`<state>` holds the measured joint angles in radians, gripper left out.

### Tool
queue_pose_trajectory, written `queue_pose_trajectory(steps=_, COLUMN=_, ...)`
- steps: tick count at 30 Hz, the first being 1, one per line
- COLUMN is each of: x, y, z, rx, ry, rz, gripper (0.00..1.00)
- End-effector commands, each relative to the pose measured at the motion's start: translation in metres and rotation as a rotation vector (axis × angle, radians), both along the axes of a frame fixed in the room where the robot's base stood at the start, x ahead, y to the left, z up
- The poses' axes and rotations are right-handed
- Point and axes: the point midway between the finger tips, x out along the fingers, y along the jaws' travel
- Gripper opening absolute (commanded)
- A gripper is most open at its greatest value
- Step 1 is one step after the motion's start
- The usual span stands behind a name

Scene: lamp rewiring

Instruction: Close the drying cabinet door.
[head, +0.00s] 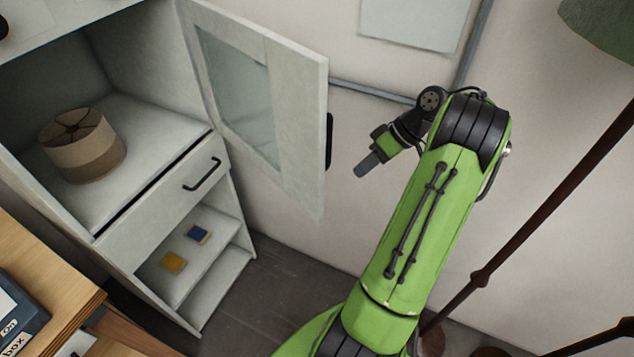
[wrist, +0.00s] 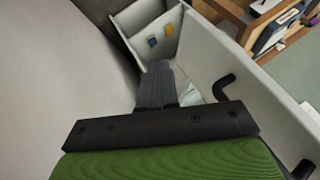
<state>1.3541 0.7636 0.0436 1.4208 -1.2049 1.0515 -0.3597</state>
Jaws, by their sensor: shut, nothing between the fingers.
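The drying cabinet (head: 150,215) stands at the left in the head view, its upper compartment open to view. Its white door (head: 298,120), with a glass pane, stands swung wide open to the right. The black door handle (head: 329,142) shows at the door's free edge, on the outer side; in the wrist view it juts from the door (wrist: 250,60) as a black bar (wrist: 222,86). My gripper (head: 366,167) is shut and empty, to the right of the handle and apart from it in the head view. The closed fingers (wrist: 158,82) also show in the wrist view, pointing toward the cabinet.
A lampshade (head: 82,145) sits inside the upper compartment. Below are a drawer with a handle (head: 203,174) and shelves holding a blue block (head: 198,234) and a yellow one (head: 173,262). A wooden desk (head: 50,265) is at left. A floor lamp pole (head: 545,205) stands at right.

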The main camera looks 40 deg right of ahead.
Motion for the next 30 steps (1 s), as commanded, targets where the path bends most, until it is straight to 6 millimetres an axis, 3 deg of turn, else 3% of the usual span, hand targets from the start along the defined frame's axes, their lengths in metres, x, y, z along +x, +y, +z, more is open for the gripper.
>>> queue_pose_trajectory(steps=14, x=0.038, y=0.047, z=-0.081, rx=0.003, ry=0.004, rz=0.003, gripper=0.0)
queue_pose_trajectory(steps=21, x=0.039, y=0.082, z=-0.079, rx=-0.001, ry=0.0, rz=-0.001, gripper=0.0)
queue_pose_trajectory(steps=30, x=0.039, y=0.087, z=-0.078, rx=0.0, ry=0.001, rz=-0.003, gripper=0.0)
